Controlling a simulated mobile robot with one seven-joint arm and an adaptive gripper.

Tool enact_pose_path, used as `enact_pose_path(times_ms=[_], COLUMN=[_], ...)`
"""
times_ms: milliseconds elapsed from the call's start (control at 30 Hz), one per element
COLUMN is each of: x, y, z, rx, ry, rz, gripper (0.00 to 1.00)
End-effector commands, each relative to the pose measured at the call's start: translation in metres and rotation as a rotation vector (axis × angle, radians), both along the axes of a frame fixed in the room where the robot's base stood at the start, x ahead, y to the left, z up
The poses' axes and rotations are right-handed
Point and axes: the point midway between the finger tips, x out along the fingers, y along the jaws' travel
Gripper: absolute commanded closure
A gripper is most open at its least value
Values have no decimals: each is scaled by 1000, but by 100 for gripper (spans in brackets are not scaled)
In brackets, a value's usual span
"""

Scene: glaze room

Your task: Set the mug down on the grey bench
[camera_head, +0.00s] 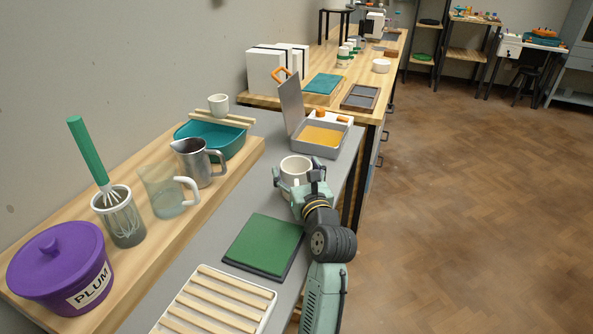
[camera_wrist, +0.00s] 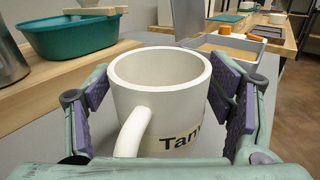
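The white mug (camera_head: 296,168) is over the grey bench (camera_head: 262,190), just in front of the open grey box. It is upright, and dark lettering beginning "Tan" and its handle face the wrist camera. My gripper (camera_head: 294,182) has a finger on either side of the mug.
A grey box (camera_head: 319,153) with an orange-yellow inside stands behind the mug. A green pad (camera_head: 264,245) and slatted rack (camera_head: 215,302) lie nearer. The wooden shelf at left holds a teal basin (camera_head: 222,142), metal pitcher (camera_head: 197,165), glass jug (camera_head: 165,195) and purple pot (camera_head: 62,268).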

Motion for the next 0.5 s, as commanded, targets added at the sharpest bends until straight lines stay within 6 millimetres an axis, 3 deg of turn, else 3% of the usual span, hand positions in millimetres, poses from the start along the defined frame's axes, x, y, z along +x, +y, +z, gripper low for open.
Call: enact_pose_path(times_ms=[500], x=[-6], y=[-2], z=[2], rx=[0], ry=[0], rz=[-1], gripper=[17])
